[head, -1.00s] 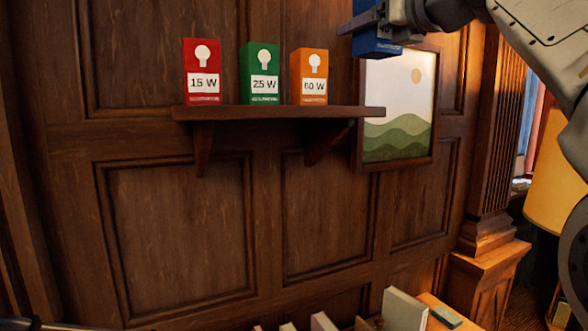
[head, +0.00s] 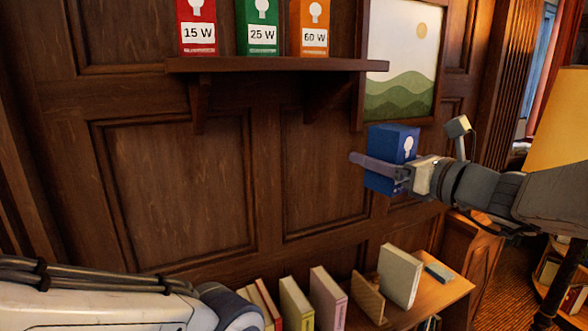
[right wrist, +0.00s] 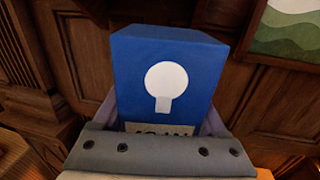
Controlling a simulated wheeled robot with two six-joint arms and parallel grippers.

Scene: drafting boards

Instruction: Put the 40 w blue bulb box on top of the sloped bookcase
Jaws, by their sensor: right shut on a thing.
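My right gripper (head: 388,171) is shut on a blue bulb box (head: 388,143) and holds it in the air, right of the shelf and below the framed picture. The box also fills the middle of the right wrist view (right wrist: 165,75), with a white bulb mark; its wattage label is mostly hidden by the gripper. The bookcase top (head: 450,287) shows at the lower right, below the box and apart from it. Whether it slopes is hard to tell. My left arm crosses the lower left of the head view; its gripper is not visible.
The wall shelf (head: 275,65) holds a red 15 W box (head: 197,28), a green 25 W box (head: 257,28) and an orange 60 W box (head: 309,28). A yellow lampshade (head: 560,125) stands at right.

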